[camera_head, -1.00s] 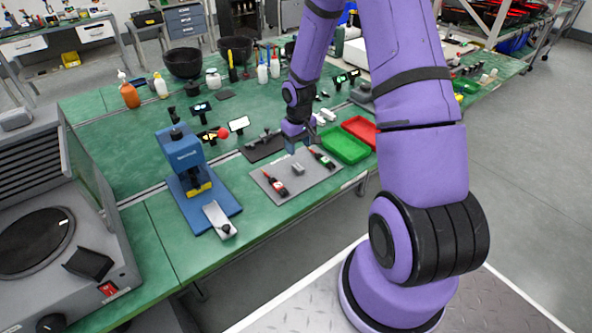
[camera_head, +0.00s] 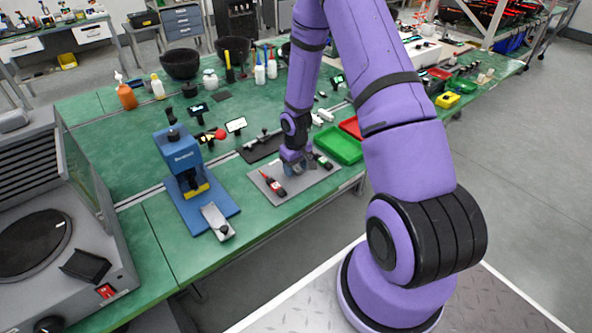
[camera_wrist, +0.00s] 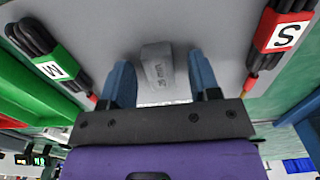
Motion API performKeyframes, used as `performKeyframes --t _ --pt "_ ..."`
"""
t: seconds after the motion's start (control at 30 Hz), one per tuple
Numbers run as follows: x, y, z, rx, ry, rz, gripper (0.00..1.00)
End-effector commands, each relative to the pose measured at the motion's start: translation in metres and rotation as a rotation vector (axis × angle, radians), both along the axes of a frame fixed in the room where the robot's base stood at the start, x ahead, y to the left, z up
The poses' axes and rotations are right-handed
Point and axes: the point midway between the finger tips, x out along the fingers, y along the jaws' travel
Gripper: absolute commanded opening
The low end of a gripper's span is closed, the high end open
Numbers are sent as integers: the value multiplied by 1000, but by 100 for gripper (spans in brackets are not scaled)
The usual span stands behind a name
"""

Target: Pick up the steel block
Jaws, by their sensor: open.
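The steel block (camera_wrist: 158,70) is a small grey block with a dark marking on it. In the wrist view it lies on the grey mat (camera_wrist: 120,22), between the two blue fingers of my gripper (camera_wrist: 160,61). Gaps show between the block and both fingers. In the head view my gripper (camera_head: 293,168) is low over the middle of the mat (camera_head: 303,187) and hides the block there. My gripper is open and holds nothing.
A red-labelled tool (camera_head: 273,186) lies left of my gripper and a green-labelled tool (camera_head: 323,160) lies right, both close by. A green tray (camera_head: 339,147) stands beyond. A blue press (camera_head: 181,160) stands left. The mat's front strip is clear.

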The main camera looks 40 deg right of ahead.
Motion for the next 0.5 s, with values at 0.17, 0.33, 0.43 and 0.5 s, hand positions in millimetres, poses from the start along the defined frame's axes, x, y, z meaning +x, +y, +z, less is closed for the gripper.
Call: performKeyframes --t 0.17,0.33,0.43,0.5 --pt "0 0 0 0 0 0 38" --pt "0 0 0 0 0 0 0" --pt "0 0 1 0 0 0 0" --pt "0 0 1 0 0 0 0"
